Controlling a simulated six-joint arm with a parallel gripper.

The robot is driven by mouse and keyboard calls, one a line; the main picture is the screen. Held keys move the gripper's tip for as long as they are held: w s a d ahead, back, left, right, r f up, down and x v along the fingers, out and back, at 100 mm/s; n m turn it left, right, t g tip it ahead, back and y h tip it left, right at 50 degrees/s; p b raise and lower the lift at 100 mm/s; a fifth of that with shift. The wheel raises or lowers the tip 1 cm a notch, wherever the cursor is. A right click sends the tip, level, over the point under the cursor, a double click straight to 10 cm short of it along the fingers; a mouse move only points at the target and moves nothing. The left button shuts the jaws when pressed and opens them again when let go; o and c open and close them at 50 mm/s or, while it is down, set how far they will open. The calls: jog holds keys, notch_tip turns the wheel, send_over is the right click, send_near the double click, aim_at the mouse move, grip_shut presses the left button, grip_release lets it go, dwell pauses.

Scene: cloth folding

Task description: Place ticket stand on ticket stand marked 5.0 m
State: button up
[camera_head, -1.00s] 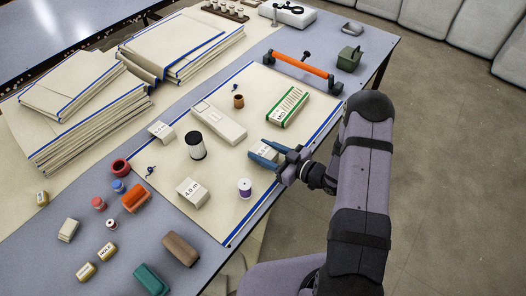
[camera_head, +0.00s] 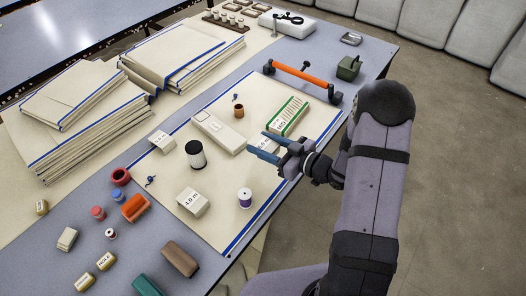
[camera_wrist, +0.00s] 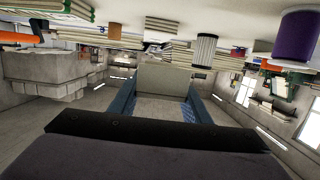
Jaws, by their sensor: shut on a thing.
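My gripper (camera_head: 266,147) is shut on a cream ticket stand (camera_wrist: 164,76), which sits between its blue fingers in the wrist view. In the head view the fingers partly cover this stand, and its marking is not clearly readable. Another cream ticket stand (camera_head: 161,141) lies on the cloth to the left, apart from my gripper; its small label appears to read 5.0 m. A third ticket stand, marked 4.0 m (camera_head: 192,203), sits nearer the front of the cloth.
A black-and-white cylinder (camera_head: 195,154) stands between my gripper and the left stand. A long cream block (camera_head: 219,132), a green-edged box (camera_head: 288,116), a brown cup (camera_head: 238,111) and a purple spool (camera_head: 244,197) are nearby. An orange-handled bar (camera_head: 304,76) lies behind.

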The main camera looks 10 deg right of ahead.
jog(key=shift+r, duration=0.9)
jog(key=shift+w, duration=0.1)
